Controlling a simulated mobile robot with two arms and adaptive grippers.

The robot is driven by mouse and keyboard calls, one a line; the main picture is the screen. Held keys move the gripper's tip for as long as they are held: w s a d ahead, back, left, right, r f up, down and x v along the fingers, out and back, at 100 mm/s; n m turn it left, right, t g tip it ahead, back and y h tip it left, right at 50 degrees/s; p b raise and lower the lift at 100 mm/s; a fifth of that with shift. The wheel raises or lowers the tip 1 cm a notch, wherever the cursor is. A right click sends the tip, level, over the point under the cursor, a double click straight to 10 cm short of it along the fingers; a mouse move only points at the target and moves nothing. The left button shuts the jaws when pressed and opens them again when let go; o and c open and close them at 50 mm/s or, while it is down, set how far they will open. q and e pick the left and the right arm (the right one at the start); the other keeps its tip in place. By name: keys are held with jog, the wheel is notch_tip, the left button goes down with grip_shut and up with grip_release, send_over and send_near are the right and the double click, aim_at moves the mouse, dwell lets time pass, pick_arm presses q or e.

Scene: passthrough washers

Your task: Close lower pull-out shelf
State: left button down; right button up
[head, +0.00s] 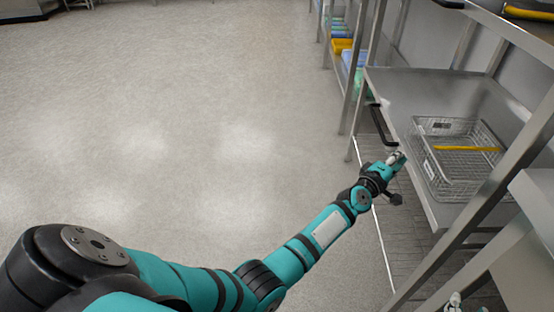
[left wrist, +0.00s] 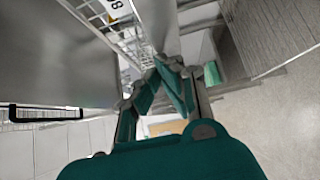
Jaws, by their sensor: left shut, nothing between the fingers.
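The lower pull-out shelf (head: 402,95) is a grey metal tray at the right of the head view, sticking out from the rack. A black handle (head: 382,124) sits on its front edge; a black handle also shows in the left wrist view (left wrist: 45,113). My left gripper (head: 398,160) is shut and empty, at the shelf's front edge, nearer to me than the handle. Whether it touches the edge I cannot tell. Its fingertips meet in the left wrist view (left wrist: 168,68). A small tip at the bottom right of the head view seems to be my right gripper (head: 454,300).
A wire basket (head: 455,165) with a yellow bar (head: 467,149) stands on the shelf. Slanting metal rack posts (head: 485,205) and an upper shelf (head: 515,32) lie close on the right. The floor (head: 190,120) to the left is clear.

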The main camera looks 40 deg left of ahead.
aim_at(417, 152)
pick_arm(q)
jog(key=w+d, duration=0.1)
jog(key=d, duration=0.1)
jog(key=shift+w+d+f+b, duration=0.1)
jog(key=shift+w+d+b, duration=0.25)
jog(key=shift+w+b, duration=0.05)
jog(key=shift+w+d, duration=0.2)
jog(key=shift+d, duration=0.05)
pick_arm(e)
notch_tip(417, 152, up, 6)
jog(key=w+a+t+y, duration=0.1)
jog(key=t, duration=0.3)
jog(key=shift+w+a, duration=0.25)
jog(key=shift+w, duration=0.15)
pick_arm(q)
jog(key=shift+d+r, duration=0.1)
jog(key=shift+r, duration=0.15)
pick_arm(e)
jog(key=shift+f, duration=0.1)
